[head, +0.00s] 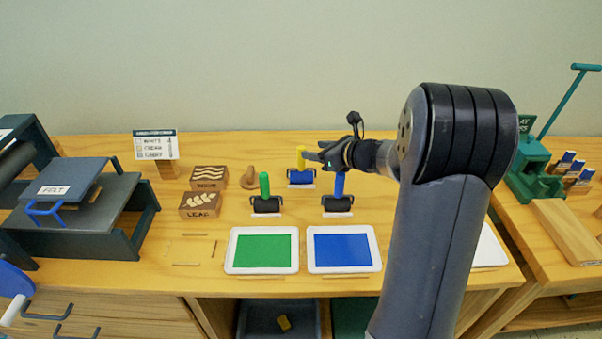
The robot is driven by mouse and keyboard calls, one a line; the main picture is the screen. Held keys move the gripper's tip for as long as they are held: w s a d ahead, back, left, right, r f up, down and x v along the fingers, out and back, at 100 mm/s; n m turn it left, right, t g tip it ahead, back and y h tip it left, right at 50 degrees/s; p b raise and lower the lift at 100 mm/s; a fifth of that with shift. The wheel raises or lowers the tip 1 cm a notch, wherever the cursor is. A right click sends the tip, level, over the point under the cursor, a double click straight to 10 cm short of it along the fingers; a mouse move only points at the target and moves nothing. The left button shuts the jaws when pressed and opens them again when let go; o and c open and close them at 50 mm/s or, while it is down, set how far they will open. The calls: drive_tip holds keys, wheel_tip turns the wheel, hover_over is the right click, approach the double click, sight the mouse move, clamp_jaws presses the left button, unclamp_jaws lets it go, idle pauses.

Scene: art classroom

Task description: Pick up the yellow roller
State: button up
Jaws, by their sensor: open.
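The yellow roller (300,177) stands upright on a small white rest at the back of the wooden table. Its yellow handle points up and its barrel shows blue. My gripper (308,156) is open, with its fingertips at the upper part of the yellow handle, coming in from the right. I cannot tell whether the handle is between the fingers or whether they touch it. A green-handled roller (265,186) with a dark barrel stands in front and to the left. A blue-handled roller (339,187) stands in front and to the right, below my gripper.
A green ink tray (232,264) and a blue ink tray (377,262) lie at the front. Carved blocks (200,205) and a sign (155,145) stand left, beside a dark press (80,225). A teal device (530,175) stands right. The table's back strip left of the roller is mostly clear.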

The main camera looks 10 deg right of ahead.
sight(303, 148)
drive_tip(key=x, duration=0.6)
drive_tip(key=shift+w+a, duration=0.25)
drive_tip(key=shift+w, duration=0.05)
drive_tip(key=shift+f, duration=0.1)
clamp_jaws()
idle(0.4)
